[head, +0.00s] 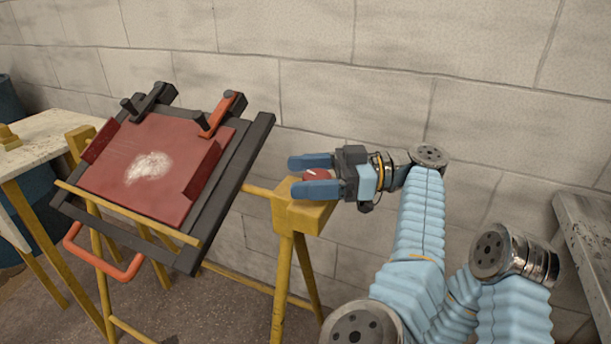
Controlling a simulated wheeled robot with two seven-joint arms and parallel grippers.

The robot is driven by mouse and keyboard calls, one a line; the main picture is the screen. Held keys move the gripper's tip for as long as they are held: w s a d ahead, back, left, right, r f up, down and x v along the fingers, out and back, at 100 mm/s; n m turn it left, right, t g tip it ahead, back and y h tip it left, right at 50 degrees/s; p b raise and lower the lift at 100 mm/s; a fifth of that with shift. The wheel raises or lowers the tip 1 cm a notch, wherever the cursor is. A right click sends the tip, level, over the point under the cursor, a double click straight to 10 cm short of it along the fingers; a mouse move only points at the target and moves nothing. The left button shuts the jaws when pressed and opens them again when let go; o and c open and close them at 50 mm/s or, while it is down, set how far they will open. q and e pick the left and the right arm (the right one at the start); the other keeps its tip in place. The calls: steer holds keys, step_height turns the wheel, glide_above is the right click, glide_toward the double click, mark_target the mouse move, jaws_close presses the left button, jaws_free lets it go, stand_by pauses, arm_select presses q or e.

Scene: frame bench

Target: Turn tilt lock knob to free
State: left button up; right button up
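The tilt lock knob (316,175) is red with a white line on it. It sits at the yellow bracket (297,213) on top of the stand, right of the tilted frame (215,208). My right gripper is out of view.
The dark frame holds a red panel (120,180) with a pale patch, black and orange clamps (221,115), and an orange handle (104,262) below. A pale table (45,140) stands left, a grey bench (590,235) right. A block wall is close behind.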

mark_target(307, 175)
arm_select(q)
steer(key=shift+r, duration=0.1)
steer(key=shift+r, duration=0.3)
step_height(307, 175, up, 2)
steer(key=shift+r, duration=0.1)
steer(key=s+r, duration=1)
steer(key=s, duration=0.4)
steer(key=shift+d, duration=0.15)
